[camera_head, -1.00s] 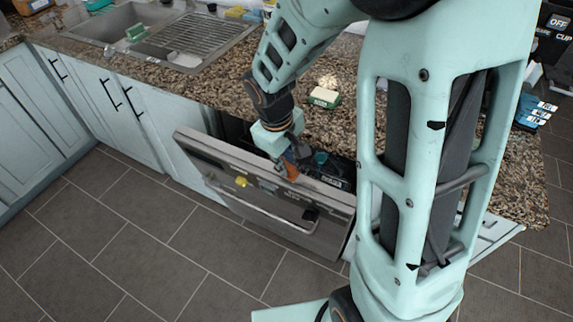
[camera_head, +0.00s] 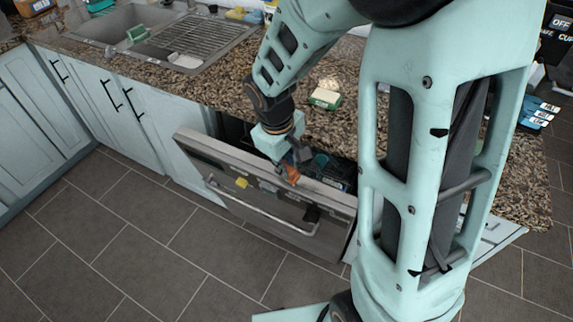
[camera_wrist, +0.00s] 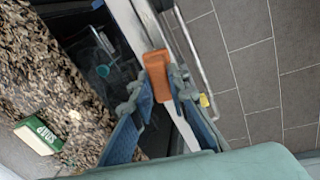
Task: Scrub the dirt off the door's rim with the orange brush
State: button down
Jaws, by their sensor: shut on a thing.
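The dishwasher door (camera_head: 210,150) hangs partly open below the counter. Its pale rim also shows in the wrist view (camera_wrist: 128,22), running down beneath my gripper. My gripper (camera_head: 297,158) is above the rim, right of its middle. In the wrist view, my gripper (camera_wrist: 158,82) is shut on the orange brush (camera_wrist: 156,62). The brush (camera_head: 291,175) overlaps the rim in the head view; I cannot tell whether it touches. No dirt can be made out clearly, and the part of the rim under the brush and fingers is hidden.
A dark rack with a teal item (camera_wrist: 102,70) is inside the dishwasher. A green and white soap box (camera_head: 325,98) stands on the granite counter (camera_head: 215,92). The door handle (camera_head: 262,213) and a yellow item (camera_head: 242,182) are on the door's front. The tiled floor is clear.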

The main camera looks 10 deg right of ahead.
jog(key=shift+b+x, duration=0.6)
jog(key=shift+x, duration=0.2)
jog(key=shift+s+d+r+p, duration=0.15)
jog(key=shift+s+d+p, duration=0.15)
jog(key=shift+s+d, duration=0.6)
jog(key=shift+s+d+f, duration=0.1)
jog(key=shift+s+d, duration=0.6)
jog(key=shift+d, duration=0.35)
jog(key=shift+s+d+f, duration=0.1)
jog(key=shift+s+d, duration=0.55)
jog(key=shift+d, duration=0.4)
jog(key=shift+s+d+r+p, duration=0.15)
jog(key=shift+s+d+p, duration=0.6)
jog(key=shift+s+d, duration=0.5)
jog(key=shift+w+a+f+b, duration=0.2)
jog(key=shift+w+a+b, duration=0.4)
jog(key=shift+w+a, duration=0.55)
jog(key=shift+w+a+r+b, duration=0.1)
jog(key=shift+w+a+b, duration=0.1)
jog(key=shift+w+a, duration=0.75)
jog(key=shift+w+a+b, duration=0.2)
jog(key=shift+w+a, duration=0.45)
jog(key=shift+a, duration=0.5)
jog(key=shift+w+a+r+b, duration=0.1)
jog(key=shift+w+a+b, duration=0.1)
jog(key=shift+w+a, duration=0.75)
jog(key=shift+s+a, duration=0.1)
jog(key=shift+s, duration=0.05)
jog(key=shift+r, duration=0.1)
